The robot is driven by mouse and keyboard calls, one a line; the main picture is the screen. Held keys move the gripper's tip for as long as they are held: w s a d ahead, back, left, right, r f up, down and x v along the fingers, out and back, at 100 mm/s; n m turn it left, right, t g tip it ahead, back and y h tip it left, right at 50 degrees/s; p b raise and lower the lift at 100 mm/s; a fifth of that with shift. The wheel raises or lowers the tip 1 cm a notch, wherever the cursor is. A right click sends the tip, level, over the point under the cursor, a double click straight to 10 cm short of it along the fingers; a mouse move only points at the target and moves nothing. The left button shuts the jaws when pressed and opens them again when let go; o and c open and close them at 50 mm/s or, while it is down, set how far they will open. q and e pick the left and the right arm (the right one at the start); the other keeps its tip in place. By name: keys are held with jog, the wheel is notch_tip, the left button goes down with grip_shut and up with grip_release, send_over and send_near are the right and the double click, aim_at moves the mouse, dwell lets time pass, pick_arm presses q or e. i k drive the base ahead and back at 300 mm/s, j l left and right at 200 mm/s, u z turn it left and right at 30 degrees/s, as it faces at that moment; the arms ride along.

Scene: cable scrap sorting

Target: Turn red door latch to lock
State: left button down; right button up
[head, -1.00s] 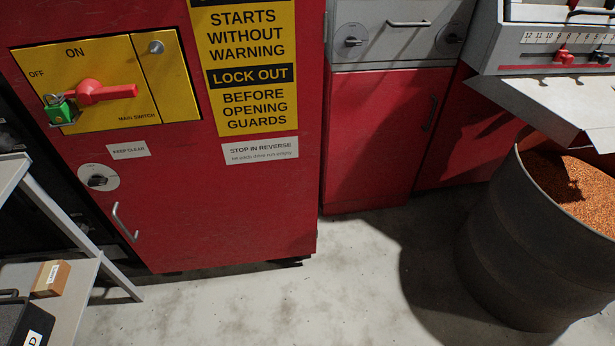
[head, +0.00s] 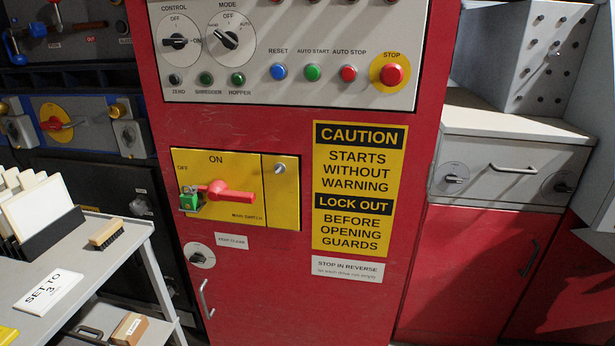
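A tall red cabinet (head: 380,170) stands in the middle of the head view. On its red lower door (head: 270,315) is a round pale latch plate with a small dark knob (head: 199,257). The knob looks roughly level, but its markings are too small to read. A silver door handle (head: 207,298) is just below it. Above is a yellow main switch panel (head: 250,215) with a red lever (head: 222,192) pointing right and a green padlock (head: 189,201) at its left end. Neither of my grippers is in view.
A grey shelf cart (head: 110,265) with a brush (head: 106,233), a "SET TO 3" card (head: 51,292) and a small box (head: 129,329) stands at left, close to the door's left side. Grey drawers (head: 508,165) with similar round latches are at right.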

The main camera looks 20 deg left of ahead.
aim_at(197, 258)
jog(key=j+u, duration=0.1)
jog(key=u, duration=0.35)
jog(key=j+u, duration=0.1)
jog(key=u, duration=0.3)
jog(key=j+u, duration=0.15)
jog(key=u, duration=0.3)
